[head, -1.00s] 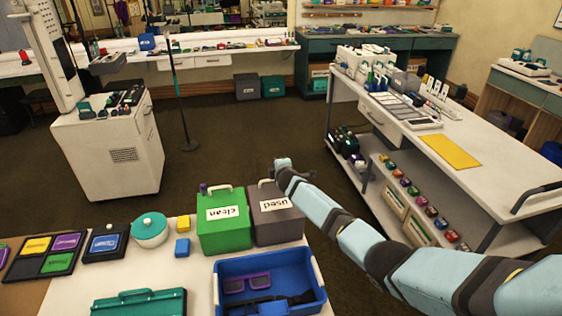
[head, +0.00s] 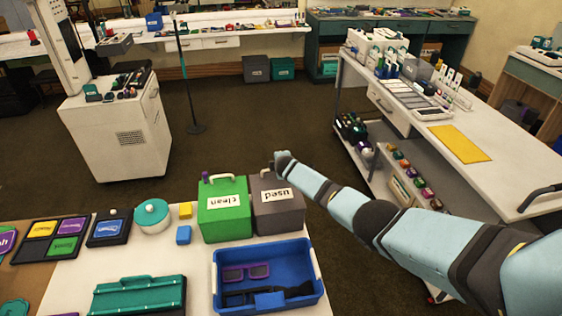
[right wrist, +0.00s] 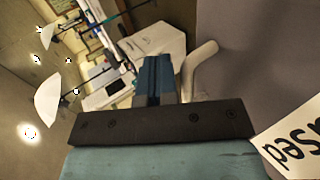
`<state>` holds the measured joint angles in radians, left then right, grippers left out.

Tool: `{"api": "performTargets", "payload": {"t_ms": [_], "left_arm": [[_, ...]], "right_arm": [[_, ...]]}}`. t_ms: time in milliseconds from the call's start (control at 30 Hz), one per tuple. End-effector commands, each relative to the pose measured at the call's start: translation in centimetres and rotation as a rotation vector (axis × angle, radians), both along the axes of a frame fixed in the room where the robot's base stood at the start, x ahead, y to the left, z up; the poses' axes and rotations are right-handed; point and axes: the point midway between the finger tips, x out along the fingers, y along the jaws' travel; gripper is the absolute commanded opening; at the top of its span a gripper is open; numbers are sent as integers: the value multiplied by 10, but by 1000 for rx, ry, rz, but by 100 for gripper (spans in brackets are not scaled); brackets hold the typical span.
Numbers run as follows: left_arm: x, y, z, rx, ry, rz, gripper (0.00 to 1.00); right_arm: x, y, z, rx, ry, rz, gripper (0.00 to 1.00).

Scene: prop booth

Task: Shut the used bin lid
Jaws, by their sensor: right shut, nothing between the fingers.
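The used bin (head: 278,218) is a dark grey box with a white "used" label, on the far edge of the near table. In the head view its top looks flat and closed over, with no gap that I can make out; my arm hides part of its far side. My right gripper (head: 281,157) is at the bin's far top edge. In the right wrist view the gripper (right wrist: 158,75) is shut and empty beside a pale curved handle (right wrist: 200,62), with the bin's grey surface (right wrist: 255,60) at the right. My left gripper is out of view.
The green clean bin (head: 224,226) stands directly left of the used bin. A blue tray (head: 223,296) holding purple-framed glasses lies in front. A teal pot (head: 151,218) and yellow and blue blocks are further left. Open floor (head: 235,125) lies beyond the table.

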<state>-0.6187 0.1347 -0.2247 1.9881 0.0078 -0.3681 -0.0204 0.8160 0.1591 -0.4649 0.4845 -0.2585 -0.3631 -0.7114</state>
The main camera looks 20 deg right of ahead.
Motion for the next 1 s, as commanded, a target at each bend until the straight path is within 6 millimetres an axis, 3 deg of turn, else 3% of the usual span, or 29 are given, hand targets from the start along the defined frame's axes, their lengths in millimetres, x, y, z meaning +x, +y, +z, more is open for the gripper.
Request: {"api": "performTargets", "payload": {"t_ms": [333, 467, 700, 1000], "left_arm": [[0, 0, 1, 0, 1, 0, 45], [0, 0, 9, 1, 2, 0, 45], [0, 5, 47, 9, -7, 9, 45], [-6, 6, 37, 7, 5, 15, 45]], "right_arm": [[0, 0, 1, 0, 0, 0, 0], [0, 0, 11, 0, -1, 0, 0], [0, -2, 52, -1, 0, -4, 0], [13, -7, 110, -1, -4, -4, 0]]}}
